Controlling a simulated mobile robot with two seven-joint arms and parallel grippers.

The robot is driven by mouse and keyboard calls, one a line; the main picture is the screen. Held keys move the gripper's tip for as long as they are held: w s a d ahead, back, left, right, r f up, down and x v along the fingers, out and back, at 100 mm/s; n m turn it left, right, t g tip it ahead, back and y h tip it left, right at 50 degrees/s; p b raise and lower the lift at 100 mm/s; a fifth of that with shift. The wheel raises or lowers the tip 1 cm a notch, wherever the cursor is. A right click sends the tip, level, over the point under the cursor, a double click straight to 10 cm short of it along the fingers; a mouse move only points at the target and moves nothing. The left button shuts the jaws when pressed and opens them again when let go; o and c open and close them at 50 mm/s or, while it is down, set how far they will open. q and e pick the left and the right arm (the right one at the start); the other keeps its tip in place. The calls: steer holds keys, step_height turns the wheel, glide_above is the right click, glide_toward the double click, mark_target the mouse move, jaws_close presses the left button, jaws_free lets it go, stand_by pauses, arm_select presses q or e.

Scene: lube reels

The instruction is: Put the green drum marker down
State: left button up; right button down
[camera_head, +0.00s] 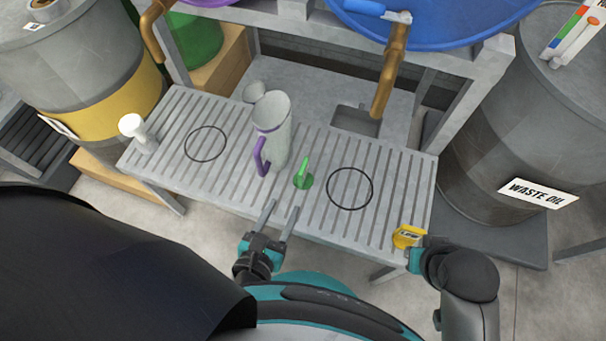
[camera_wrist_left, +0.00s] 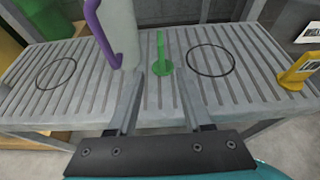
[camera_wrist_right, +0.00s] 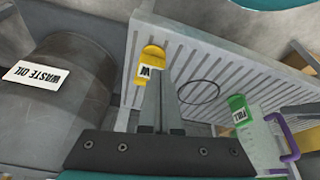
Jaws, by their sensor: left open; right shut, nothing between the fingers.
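The green drum marker (camera_head: 303,179) stands upright on the slatted bench (camera_head: 225,178), between the grey jug with the purple handle (camera_head: 275,130) and the right black ring (camera_head: 349,188). It also shows in the left wrist view (camera_wrist_left: 161,58) and the right wrist view (camera_wrist_right: 238,110). My left gripper (camera_head: 280,214) is open and empty at the bench's front edge, short of the marker; in the left wrist view the marker stands beyond and between its fingertips (camera_wrist_left: 160,80). My right gripper (camera_wrist_right: 154,88) is shut and empty near a yellow marker (camera_wrist_right: 150,62) at the bench's front right corner.
The yellow marker also shows in the head view (camera_head: 407,237). A left black ring (camera_head: 206,144) and a white object (camera_head: 136,130) are on the bench's left. A pipe (camera_head: 390,75) hangs from the blue drum (camera_head: 440,20). A waste oil drum (camera_head: 515,120) stands right of the bench.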

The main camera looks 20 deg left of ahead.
mark_target(299, 177)
arm_select(q)
steer(key=b+x, duration=0.2)
steer(key=x, duration=0.7)
steer(key=shift+w+d, duration=0.1)
steer(key=shift+w, duration=0.2)
steer(key=b+x, duration=0.1)
steer(key=x, duration=0.2)
steer(key=shift+w+r, duration=0.1)
steer(key=shift+w, duration=0.15)
steer(key=shift+b+x, duration=0.3)
steer(key=shift+x, duration=0.55)
arm_select(e)
steer(key=w+a+r+t+y, duration=0.1)
steer(key=w+a+r+t, duration=0.2)
steer(key=r, duration=0.1)
steer(key=shift+a+n+t+y, duration=0.3)
steer(key=shift+a+t, duration=0.05)
steer(key=shift+t, duration=0.05)
steer(key=shift+w, duration=0.1)
arm_select(q)
jaws_close()
